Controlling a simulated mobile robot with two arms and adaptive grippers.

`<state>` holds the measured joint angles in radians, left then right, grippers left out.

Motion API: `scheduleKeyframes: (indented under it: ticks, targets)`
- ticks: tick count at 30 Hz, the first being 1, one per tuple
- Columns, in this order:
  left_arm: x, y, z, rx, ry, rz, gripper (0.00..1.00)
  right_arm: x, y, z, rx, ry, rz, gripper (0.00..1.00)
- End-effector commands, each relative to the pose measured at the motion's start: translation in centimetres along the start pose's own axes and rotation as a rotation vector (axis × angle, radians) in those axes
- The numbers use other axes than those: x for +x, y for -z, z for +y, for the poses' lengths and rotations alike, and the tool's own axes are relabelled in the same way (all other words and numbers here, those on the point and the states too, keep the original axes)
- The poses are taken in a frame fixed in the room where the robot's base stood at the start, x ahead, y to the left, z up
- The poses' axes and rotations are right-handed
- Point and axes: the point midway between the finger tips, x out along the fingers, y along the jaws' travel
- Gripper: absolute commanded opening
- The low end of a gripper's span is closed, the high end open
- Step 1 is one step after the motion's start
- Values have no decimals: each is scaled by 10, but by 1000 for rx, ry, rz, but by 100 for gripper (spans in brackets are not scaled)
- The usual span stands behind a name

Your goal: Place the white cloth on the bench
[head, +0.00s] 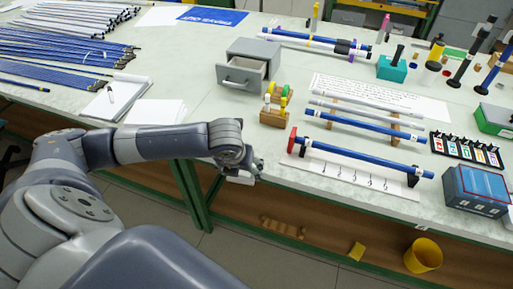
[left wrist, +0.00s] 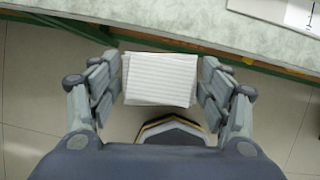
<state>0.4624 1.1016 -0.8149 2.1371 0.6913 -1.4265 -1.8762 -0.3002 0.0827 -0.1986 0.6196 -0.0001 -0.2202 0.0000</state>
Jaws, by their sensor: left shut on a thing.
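The white cloth (left wrist: 160,78), folded flat with fine ribbing, is held between the fingers of my left gripper (left wrist: 160,90) in the left wrist view. In the head view a small part of the cloth (head: 238,179) shows under my left gripper (head: 246,170), which is just off the bench's front edge, over the floor. The bench (head: 195,75) has a pale grey top and green legs; its front edge also crosses the top of the left wrist view (left wrist: 185,22). My right gripper is not in view.
On the bench, a grey drawer box (head: 247,65) and a wooden block with colored pieces (head: 274,112) stand behind the gripper. Blue rods (head: 365,158) lie on a rack at the right. A notepad (head: 116,97) and white sheets (head: 154,113) lie at the left. Bare bench top lies between.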

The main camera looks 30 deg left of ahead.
Motion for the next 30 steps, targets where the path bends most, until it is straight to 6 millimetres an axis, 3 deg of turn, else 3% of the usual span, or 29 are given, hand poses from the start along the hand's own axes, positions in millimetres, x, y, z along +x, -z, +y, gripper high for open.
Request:
scheduleKeyframes:
  ticks: [10, 30]
  targets:
    - [8, -17, 9, 129, 54, 1, 49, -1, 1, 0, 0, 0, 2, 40]
    - [65, -126, -6, 128, 55, 2, 49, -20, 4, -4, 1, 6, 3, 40]
